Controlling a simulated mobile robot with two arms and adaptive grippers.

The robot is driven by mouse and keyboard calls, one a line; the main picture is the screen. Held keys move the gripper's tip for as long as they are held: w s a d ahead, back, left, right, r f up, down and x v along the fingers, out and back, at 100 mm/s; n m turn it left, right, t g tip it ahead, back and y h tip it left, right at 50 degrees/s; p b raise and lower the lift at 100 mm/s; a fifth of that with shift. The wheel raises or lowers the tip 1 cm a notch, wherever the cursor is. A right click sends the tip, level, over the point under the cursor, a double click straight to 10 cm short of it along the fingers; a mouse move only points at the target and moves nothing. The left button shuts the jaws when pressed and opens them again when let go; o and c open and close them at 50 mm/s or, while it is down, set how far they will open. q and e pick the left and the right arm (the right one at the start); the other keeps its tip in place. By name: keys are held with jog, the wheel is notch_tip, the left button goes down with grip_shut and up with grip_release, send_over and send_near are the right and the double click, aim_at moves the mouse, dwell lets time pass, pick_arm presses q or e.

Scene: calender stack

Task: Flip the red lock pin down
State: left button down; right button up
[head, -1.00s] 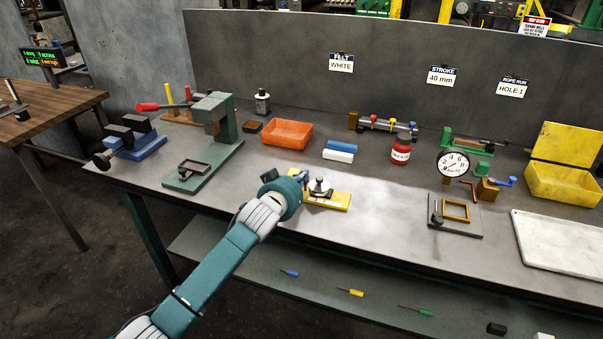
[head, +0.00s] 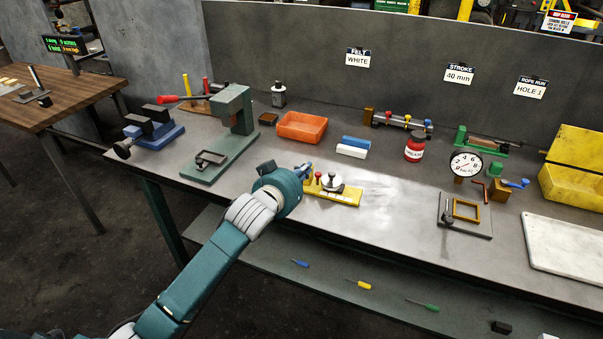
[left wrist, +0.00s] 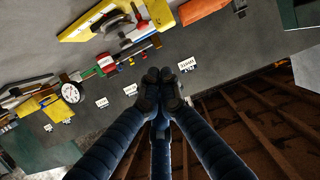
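The yellow fixture (head: 345,199) lies on the grey bench, with a silver disc and knob (head: 332,183) on top. A small red-headed pin (head: 318,176) stands upright at its left end; I take it to be the red lock pin. The fixture (left wrist: 75,36) also shows at the top of the left wrist view, with a red spot (left wrist: 141,27) by its right end. My left gripper (left wrist: 161,75) has its dark fingertips together with nothing seen between them. In the head view it is just left of the pin, partly hidden behind my wrist. My right gripper is not in view.
An orange tray (head: 302,127) and blue and white blocks (head: 352,148) lie behind the fixture. A green press (head: 234,120) stands to the left. A red jar (head: 415,147) and a dial gauge (head: 466,164) stand to the right.

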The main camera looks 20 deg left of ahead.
pick_arm(q)
jog(key=shift+v, duration=1.1)
